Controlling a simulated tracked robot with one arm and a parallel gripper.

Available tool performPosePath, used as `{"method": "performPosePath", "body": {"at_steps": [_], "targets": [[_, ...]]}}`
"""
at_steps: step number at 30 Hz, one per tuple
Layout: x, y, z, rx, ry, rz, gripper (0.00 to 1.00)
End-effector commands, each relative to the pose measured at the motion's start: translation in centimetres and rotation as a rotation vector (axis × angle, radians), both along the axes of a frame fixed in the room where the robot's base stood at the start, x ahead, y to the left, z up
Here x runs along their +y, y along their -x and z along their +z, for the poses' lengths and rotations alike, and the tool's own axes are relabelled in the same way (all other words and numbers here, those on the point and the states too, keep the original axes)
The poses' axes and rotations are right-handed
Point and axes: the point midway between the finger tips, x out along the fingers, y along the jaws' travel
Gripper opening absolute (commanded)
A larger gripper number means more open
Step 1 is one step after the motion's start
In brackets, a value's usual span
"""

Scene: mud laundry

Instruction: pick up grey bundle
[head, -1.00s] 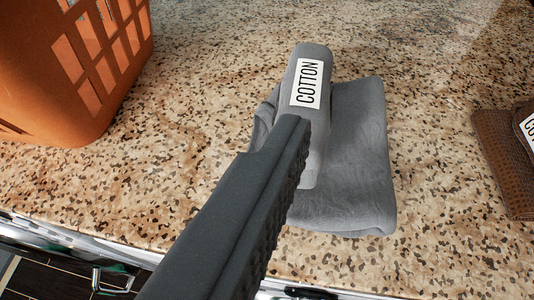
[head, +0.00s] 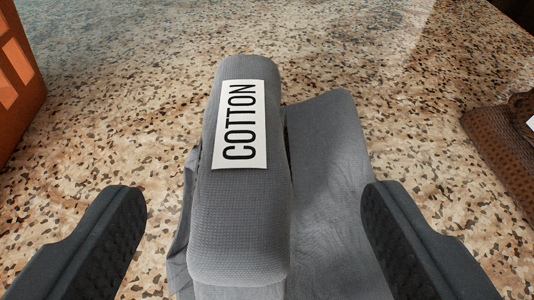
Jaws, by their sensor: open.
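The grey bundle (head: 240,215) is a rolled grey cloth with a white label reading COTTON (head: 240,125). The roll lies on a flat folded grey cloth (head: 330,170) on the speckled stone counter, its length pointing away from me. My gripper (head: 255,205) is open, with one dark finger on the left of the bundle and the other on the right, past the folded cloth. Neither finger appears to touch the roll. The near end of the folded cloth runs out of the bottom of the picture.
An orange basket (head: 18,85) stands at the left edge. A brown textured item (head: 495,145) with a partly visible white label lies at the right edge. The counter (head: 390,60) behind the bundle is clear.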

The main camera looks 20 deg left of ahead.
Motion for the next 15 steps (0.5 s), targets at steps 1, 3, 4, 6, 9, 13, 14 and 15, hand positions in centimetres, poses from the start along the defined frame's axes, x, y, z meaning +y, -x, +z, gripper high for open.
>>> {"method": "performPosePath", "body": {"at_steps": [1,3,4,6,9,13,14,15], "targets": [[0.1,-0.3,-0.1,-0.001,0.0,0.0,0.71],[0.2,-0.5,-0.1,-0.002,-0.001,0.0,0.71],[0.2,-0.6,-0.1,-0.002,-0.001,0.0,0.71],[0.2,-0.7,-0.1,-0.002,-0.001,0.0,0.71],[0.4,-1.1,-0.3,-0.003,0.0,0.0,0.71],[1.0,-2.0,-0.8,-0.002,0.0,0.0,0.71],[1.1,-2.3,-1.0,-0.001,0.002,0.001,0.71],[1.3,-2.7,-1.2,0.001,0.001,0.0,0.71]]}}
